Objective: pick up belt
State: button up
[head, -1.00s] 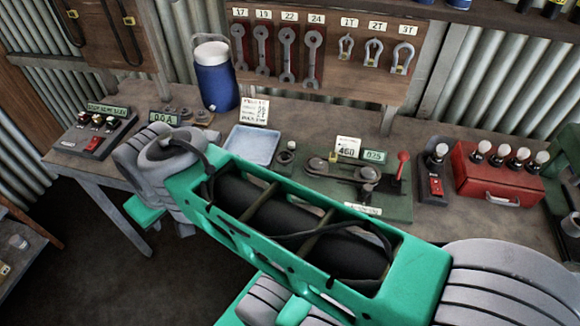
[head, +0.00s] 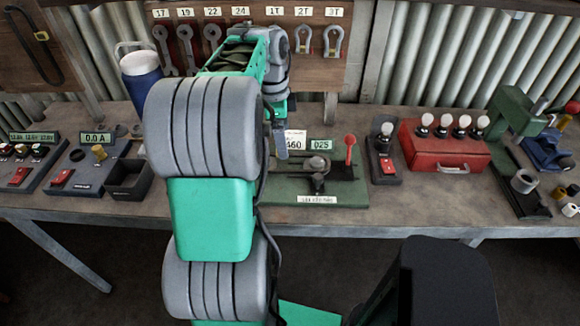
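My gripper (head: 281,150) points down at the fixture's left part, well to the right of the hanging belt. Only a narrow grey finger end shows, so its opening is unclear. My arm hides part of the bench and the fixture's left side.
A black open box (head: 130,180) and meter units (head: 82,172) are on the left bench. A red case with bulbs (head: 445,147) and a bulb stand (head: 382,150) are to the right. Wrenches hang behind my arm.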

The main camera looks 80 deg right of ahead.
aim_at(291, 155)
jog(key=f, duration=0.2)
jog(key=s+f+p, duration=0.1)
jog(key=f, duration=0.4)
jog(key=shift+s+d+f+p, duration=0.1)
jog(key=shift+s+f+p, duration=0.15)
jog(key=shift+f+p, duration=0.15)
jog(key=c, duration=1.5)
